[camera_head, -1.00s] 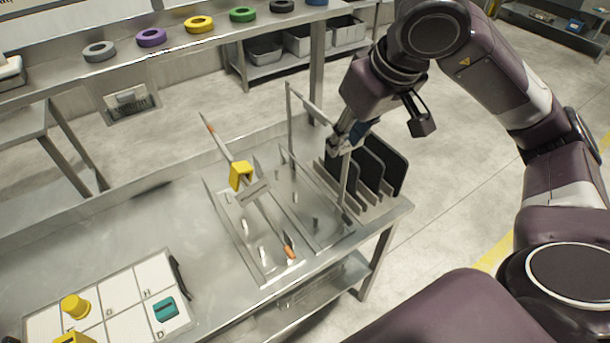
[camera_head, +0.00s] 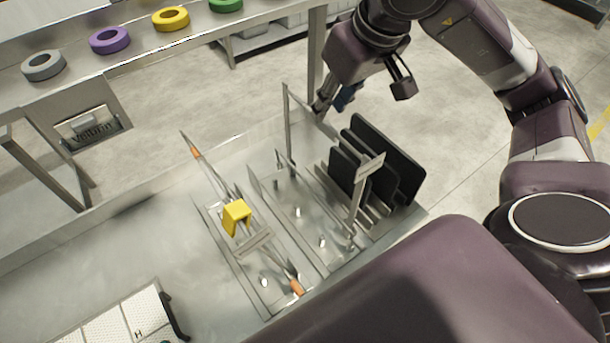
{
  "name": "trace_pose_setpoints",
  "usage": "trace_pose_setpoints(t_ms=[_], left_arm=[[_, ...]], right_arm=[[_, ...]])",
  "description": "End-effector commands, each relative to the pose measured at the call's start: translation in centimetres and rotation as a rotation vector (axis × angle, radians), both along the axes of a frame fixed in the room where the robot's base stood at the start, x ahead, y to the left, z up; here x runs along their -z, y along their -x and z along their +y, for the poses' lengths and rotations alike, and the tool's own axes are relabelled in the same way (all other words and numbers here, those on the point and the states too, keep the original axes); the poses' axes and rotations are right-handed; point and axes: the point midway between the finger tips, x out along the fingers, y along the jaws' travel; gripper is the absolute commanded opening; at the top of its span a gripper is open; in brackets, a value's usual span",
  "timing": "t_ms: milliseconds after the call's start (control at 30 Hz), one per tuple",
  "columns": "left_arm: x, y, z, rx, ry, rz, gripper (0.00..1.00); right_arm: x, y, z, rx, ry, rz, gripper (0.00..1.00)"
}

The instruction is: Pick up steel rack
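The steel rack (camera_head: 289,130) stands on the right end of the metal table, with two thin upright posts and low steel fins. Several black panels (camera_head: 400,165) stand upright between its fins on the right. My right gripper (camera_head: 322,104) hangs just beyond the rack, right of the far post's top. Its fingers point down and left, small and partly merged with the background, so I cannot tell whether they are open or touch the rack. My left gripper is not in view.
A yellow block (camera_head: 236,216) sits on a rod with orange ends (camera_head: 296,287), left of the rack. A white gridded tray (camera_head: 120,325) lies at lower left. Coloured rings (camera_head: 110,40) line the shelf behind. The table's left middle (camera_head: 120,250) is bare.

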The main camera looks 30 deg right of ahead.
Motion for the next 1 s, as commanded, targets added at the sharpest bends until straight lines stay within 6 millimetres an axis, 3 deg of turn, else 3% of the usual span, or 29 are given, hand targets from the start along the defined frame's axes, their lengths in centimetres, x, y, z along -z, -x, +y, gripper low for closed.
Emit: trace_pose_setpoints(t_ms=[367, 733, 1000], left_arm=[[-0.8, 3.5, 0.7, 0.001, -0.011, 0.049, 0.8], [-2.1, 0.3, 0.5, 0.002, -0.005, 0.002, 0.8], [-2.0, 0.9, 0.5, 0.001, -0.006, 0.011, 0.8]], right_arm=[[2.8, -1.2, 0.2, -0.001, 0.0, 0.005, 0.27], [6.2, -2.8, 0.5, -0.001, 0.0, 0.002, 0.27], [6.3, -2.9, 0.5, -0.002, 0.001, -0.001, 0.26]])
